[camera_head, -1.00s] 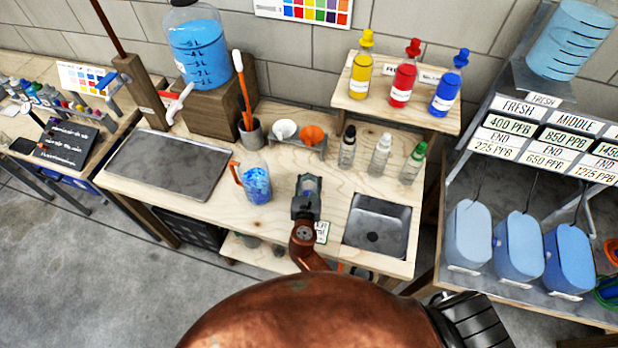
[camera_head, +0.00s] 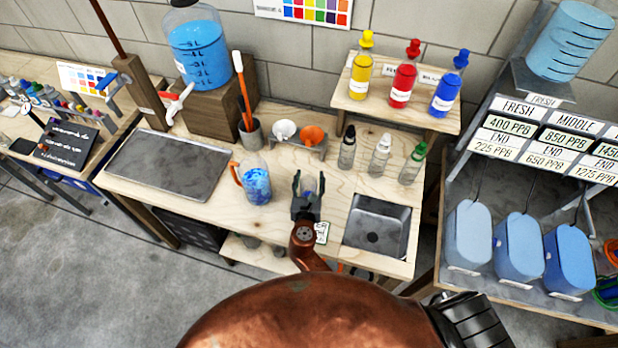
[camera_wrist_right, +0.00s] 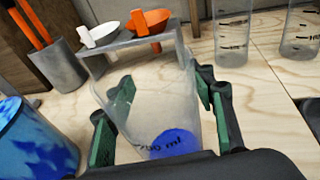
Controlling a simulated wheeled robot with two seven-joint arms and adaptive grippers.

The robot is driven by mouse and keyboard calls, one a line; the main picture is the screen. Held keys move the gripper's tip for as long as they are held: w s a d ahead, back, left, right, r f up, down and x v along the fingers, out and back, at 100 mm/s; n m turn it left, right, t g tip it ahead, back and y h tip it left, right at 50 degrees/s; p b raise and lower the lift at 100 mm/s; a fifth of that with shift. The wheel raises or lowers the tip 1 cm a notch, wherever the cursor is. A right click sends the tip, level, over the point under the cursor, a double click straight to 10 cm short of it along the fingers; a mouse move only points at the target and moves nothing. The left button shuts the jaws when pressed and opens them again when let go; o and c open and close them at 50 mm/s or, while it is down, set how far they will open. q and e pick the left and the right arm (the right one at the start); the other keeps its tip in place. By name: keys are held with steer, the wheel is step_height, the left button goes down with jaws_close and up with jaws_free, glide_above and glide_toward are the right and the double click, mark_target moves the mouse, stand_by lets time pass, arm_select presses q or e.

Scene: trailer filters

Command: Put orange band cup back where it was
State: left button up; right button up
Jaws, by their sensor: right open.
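A clear cup (camera_wrist_right: 150,105) with a "700 ml" mark and blue at its bottom stands between the fingers of my right gripper (camera_wrist_right: 160,125) in the right wrist view. I see no orange band on it; its lower part is partly hidden by the hand. In the head view my right gripper (camera_head: 308,185) is open over the wooden bench, left of the sink, its fingers spread. An orange funnel-like cup (camera_head: 313,137) sits beside a white one (camera_head: 284,130) in a small grey rack (camera_head: 300,150) behind. My left gripper is not in view.
A blue-patterned pitcher (camera_head: 257,185) with an orange handle stands left of my right gripper. Several clear bottles (camera_head: 379,157) stand behind to the right. A sink (camera_head: 377,225) is at the right, and a dark tray (camera_head: 168,165) lies at the left.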

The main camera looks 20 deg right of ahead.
mark_target(309, 192)
steer(key=p+v, duration=0.1)
steer(key=v, duration=1)
steer(key=shift+s+a, duration=0.2)
steer(key=shift+s, duration=0.15)
